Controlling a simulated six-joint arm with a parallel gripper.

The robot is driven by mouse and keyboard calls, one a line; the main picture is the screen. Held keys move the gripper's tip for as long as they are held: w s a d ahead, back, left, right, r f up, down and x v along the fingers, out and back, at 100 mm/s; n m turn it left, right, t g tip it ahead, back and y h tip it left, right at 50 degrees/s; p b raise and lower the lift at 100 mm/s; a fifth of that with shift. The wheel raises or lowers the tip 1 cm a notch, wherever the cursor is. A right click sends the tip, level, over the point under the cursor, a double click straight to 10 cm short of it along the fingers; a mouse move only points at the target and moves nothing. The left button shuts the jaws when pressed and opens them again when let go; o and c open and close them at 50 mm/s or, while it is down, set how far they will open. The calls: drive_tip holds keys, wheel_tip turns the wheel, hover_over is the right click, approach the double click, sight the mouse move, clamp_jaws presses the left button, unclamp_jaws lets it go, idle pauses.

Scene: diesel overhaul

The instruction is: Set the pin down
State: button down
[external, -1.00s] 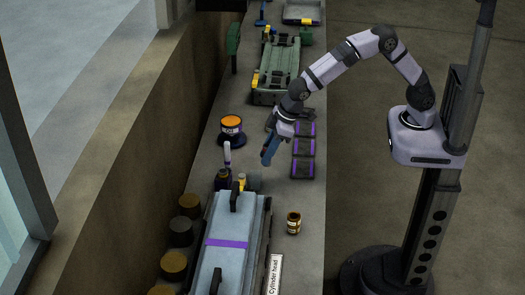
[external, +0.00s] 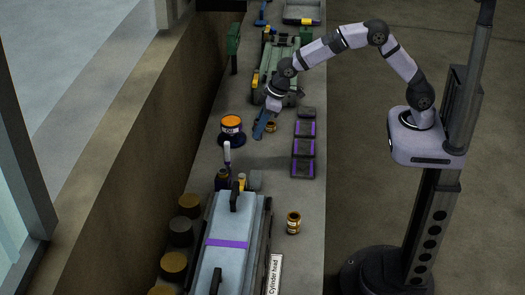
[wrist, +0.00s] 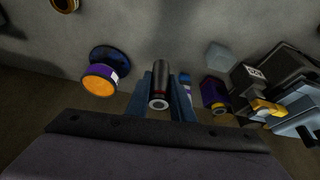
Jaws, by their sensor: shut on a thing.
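The pin (wrist: 160,83) is a dark metal cylinder with a pale ring at its near end. In the wrist view it lies between the two blue fingers of my gripper (wrist: 164,88), which is shut on it.
The orange-topped tin (external: 231,127) stands left of my gripper and also shows in the wrist view (wrist: 100,79). Purple-banded blocks (external: 303,147) lie farther right. The cylinder head (external: 229,225) is nearer the camera.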

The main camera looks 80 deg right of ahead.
drive_tip(key=shift+n+y, duration=0.3)
drive_tip(key=shift+n, duration=0.3)
drive_tip(key=shift+f+p, duration=1.15)
drive_tip(key=shift+f, duration=3.85)
drive_tip(key=shift+f, duration=0.15)
drive_tip(key=c, duration=1.5)
unclamp_jaws()
drive_tip(key=shift+c, duration=0.2)
drive_tip(key=shift+s, duration=0.1)
